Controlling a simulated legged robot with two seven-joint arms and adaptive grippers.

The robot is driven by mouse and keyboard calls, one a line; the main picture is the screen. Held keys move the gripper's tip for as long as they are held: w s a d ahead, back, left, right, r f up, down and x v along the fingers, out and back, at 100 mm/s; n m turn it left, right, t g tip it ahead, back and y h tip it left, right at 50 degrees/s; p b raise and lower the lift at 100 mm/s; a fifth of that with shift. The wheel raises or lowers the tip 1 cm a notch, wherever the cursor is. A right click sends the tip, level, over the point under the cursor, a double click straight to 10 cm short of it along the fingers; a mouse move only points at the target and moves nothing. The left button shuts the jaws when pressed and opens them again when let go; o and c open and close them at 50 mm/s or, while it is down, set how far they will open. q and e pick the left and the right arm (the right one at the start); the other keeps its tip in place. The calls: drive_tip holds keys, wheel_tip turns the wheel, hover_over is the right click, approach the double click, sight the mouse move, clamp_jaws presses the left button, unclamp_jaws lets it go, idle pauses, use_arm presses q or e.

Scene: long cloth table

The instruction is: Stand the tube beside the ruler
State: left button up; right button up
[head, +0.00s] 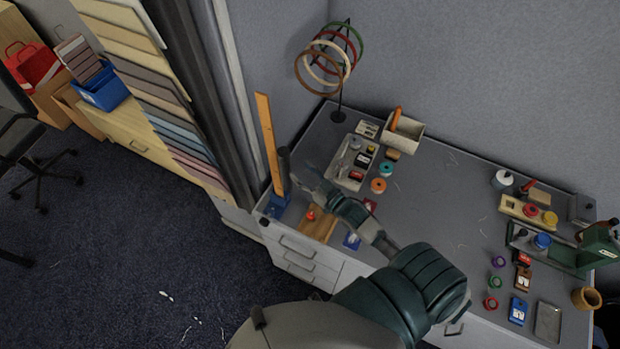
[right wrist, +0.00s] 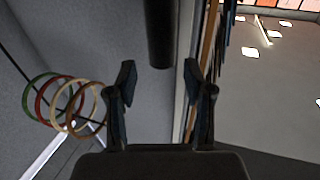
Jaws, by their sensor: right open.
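The wooden ruler (head: 268,140) stands upright in a blue base (head: 277,202) at the table's left end. A dark tube (head: 285,163) appears upright close beside the ruler's right side; its foot is hard to make out. My right gripper (head: 312,177) is just right of the tube, open and apart from it in the head view. In the right wrist view, the dark tube (right wrist: 160,35) shows ahead, between the lines of the two spread fingers (right wrist: 158,85). A wooden strip, likely the ruler (right wrist: 208,45), shows to its right. My left gripper is out of view.
A ring stand (head: 340,85) with several coloured rings is behind. A grey tray (head: 345,180) of small items and a wooden block (head: 318,226) lie near my right arm. The table's middle (head: 440,200) is mostly clear; several items crowd its right end.

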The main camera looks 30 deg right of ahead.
drive_tip(key=v, duration=0.3)
drive_tip(key=shift+s+d, duration=0.15)
drive_tip(key=shift+s, duration=0.1)
idle(0.4)
